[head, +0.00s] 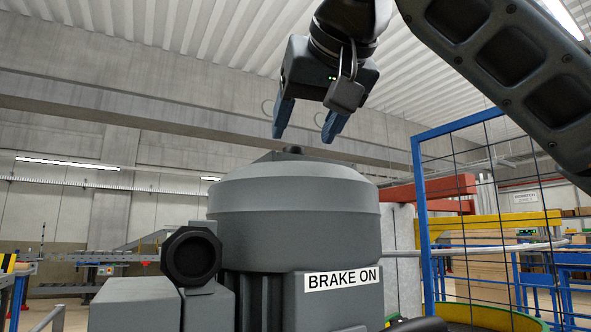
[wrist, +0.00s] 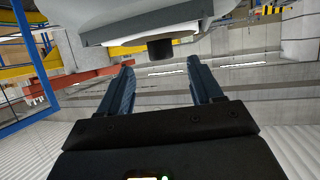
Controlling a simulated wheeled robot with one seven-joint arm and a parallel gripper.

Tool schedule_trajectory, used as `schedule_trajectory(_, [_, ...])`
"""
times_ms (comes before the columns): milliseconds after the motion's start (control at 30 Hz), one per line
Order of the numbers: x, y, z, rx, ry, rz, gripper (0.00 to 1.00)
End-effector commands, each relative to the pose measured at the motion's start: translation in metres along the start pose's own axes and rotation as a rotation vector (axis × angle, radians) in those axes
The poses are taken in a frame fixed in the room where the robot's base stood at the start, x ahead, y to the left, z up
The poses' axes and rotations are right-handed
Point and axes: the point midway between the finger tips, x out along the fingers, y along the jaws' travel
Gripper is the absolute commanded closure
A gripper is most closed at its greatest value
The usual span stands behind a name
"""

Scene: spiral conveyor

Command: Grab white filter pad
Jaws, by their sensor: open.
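In the wrist view, which is upside down, a thin white layer (wrist: 121,43) shows at the edge of a grey domed housing (wrist: 200,22). It may be the white filter pad; only its edge shows. A short black knob (wrist: 160,49) stands out there. In the head view the grey housing (head: 295,215) has a small dark knob (head: 295,150) on top, and no white pad shows on it. My gripper (head: 303,136) is above the housing top, fingers pointing down, open and empty. In the wrist view its two blue fingers (wrist: 160,65) are apart, with the knob beyond them.
A round black part (head: 191,257) sits to the left. A blue-framed mesh fence (head: 418,220) stands at right, with red beams (head: 430,190) behind. The air around my gripper is clear.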

Motion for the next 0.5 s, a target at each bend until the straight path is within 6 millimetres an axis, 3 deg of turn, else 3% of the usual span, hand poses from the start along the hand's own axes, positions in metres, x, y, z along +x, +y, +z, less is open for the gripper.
schedule_trajectory(300, [0.042, 0.0, -0.001, 0.0, -0.001, 0.002, 0.35])
schedule_trajectory(500, [0.047, -0.001, 0.0, 0.0, 0.0, 0.0, 0.35])
